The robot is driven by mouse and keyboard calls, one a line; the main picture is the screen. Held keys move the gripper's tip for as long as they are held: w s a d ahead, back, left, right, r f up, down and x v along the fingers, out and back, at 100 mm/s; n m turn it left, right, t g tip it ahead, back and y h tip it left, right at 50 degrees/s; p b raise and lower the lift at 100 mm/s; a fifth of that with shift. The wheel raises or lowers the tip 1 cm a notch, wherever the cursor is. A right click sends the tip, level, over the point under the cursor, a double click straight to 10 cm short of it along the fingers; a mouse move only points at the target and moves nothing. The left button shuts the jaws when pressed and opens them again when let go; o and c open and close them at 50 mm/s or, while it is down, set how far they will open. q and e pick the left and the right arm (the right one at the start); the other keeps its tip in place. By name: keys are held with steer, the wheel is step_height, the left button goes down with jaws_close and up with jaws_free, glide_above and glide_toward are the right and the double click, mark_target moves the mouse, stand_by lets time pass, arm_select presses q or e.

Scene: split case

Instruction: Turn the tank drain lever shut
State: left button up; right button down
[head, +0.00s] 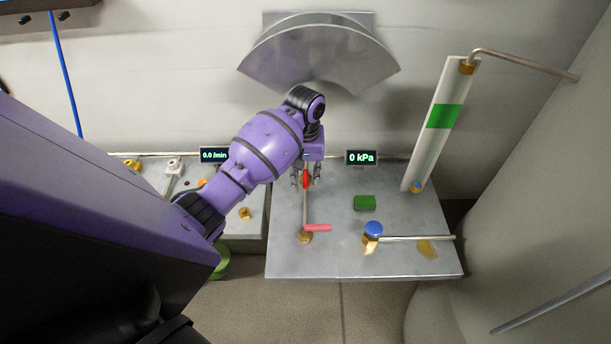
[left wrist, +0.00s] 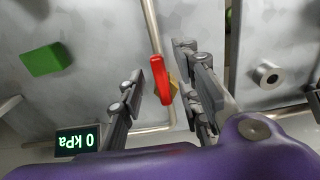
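Two red levers are on the grey bench, and I cannot tell by label which is the tank drain lever. One red lever (head: 306,180) stands on the pipe near the back of the bench. The other, a pinkish-red lever (head: 318,228), points right from a brass fitting (head: 305,237) near the front. My left gripper (head: 306,185) is open, with its fingers on either side of the back lever. In the left wrist view that lever (left wrist: 158,70) lies between the spread fingers (left wrist: 163,68), with a gap on at least one side. My right gripper is not in view.
A green block (head: 365,203) and a blue-capped valve (head: 373,229) are to the right on the bench. A "0 kPa" display (head: 361,157) is behind. A gauge tube with a green band (head: 444,116) leans at the right. A metal hood (head: 318,55) hangs above.

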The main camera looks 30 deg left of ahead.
arm_select(q)
jaws_close()
steer(key=shift+d, duration=0.1)
steer(key=n, duration=0.2)
steer(key=w+d+n, duration=0.1)
steer(key=shift+n, duration=0.4)
steer(key=n, duration=0.2)
steer(key=shift+w+d+n, duration=0.3)
steer(key=shift+w, duration=0.1)
steer(key=n, duration=0.1)
steer(key=w+n, duration=0.1)
steer(key=n, duration=0.1)
steer(key=shift+d, duration=0.15)
steer(key=shift+w+n, duration=0.4)
steer(key=shift+n, duration=0.8)
